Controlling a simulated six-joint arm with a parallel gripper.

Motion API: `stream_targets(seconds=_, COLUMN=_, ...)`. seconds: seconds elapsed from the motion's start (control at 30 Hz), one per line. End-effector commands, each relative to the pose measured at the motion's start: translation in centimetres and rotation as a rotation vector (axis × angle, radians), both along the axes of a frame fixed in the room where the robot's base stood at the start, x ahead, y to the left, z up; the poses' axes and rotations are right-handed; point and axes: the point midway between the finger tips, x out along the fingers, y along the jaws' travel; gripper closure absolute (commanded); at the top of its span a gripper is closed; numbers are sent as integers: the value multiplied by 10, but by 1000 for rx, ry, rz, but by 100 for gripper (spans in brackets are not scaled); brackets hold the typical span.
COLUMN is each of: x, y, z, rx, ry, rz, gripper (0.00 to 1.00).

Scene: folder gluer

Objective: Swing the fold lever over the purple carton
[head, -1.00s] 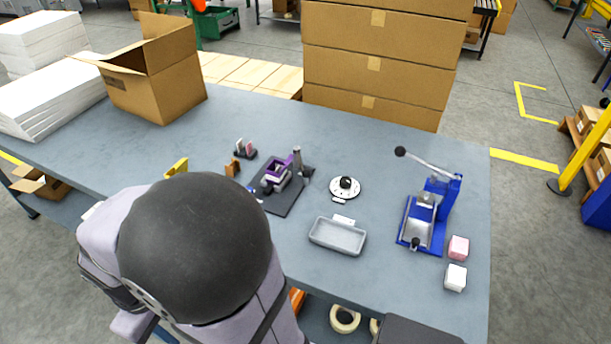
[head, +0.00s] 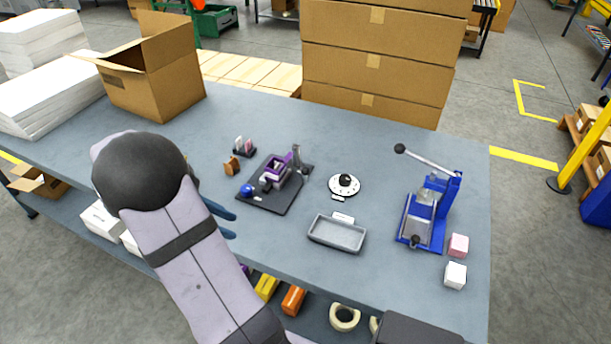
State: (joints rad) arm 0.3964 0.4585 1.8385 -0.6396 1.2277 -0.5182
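The purple carton (head: 276,172) sits in a small fixture on a black base plate (head: 284,203), left of the table's middle. Its top looks open. A blue ball knob (head: 246,190) is at the plate's left end, and a short grey post (head: 297,158) stands at the carton's back right. I cannot tell for sure which of these parts is the fold lever. My gripper (head: 233,226) shows two dark blue fingertips, apart and empty, left and in front of the plate. My arm hides the rest of the gripper. The fingers do not appear to touch the fixture.
A grey tray (head: 337,245), a white dial with a black knob (head: 344,185) and a blue lever press (head: 424,222) stand to the right. A brown holder (head: 232,166) and a dark card stand (head: 244,148) are behind the plate's left side. Bare tabletop lies behind the fixture.

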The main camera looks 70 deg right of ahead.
Motion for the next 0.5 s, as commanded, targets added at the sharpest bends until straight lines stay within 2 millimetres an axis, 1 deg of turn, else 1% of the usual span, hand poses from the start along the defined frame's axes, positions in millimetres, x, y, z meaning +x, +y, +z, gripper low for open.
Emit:
stream_targets(seconds=0.03, x=-2, y=-13, z=0, rx=-11, ry=32, rz=3, gripper=71)
stream_targets(seconds=0.1, x=-4, y=-31, z=3, rx=-28, ry=78, rz=13, gripper=71)
stream_targets(seconds=0.27, x=-13, y=-71, z=10, rx=-62, ry=186, rz=30, gripper=71)
stream_targets(seconds=0.5, x=-31, y=-126, z=21, rx=-102, ry=354, rz=35, gripper=71)
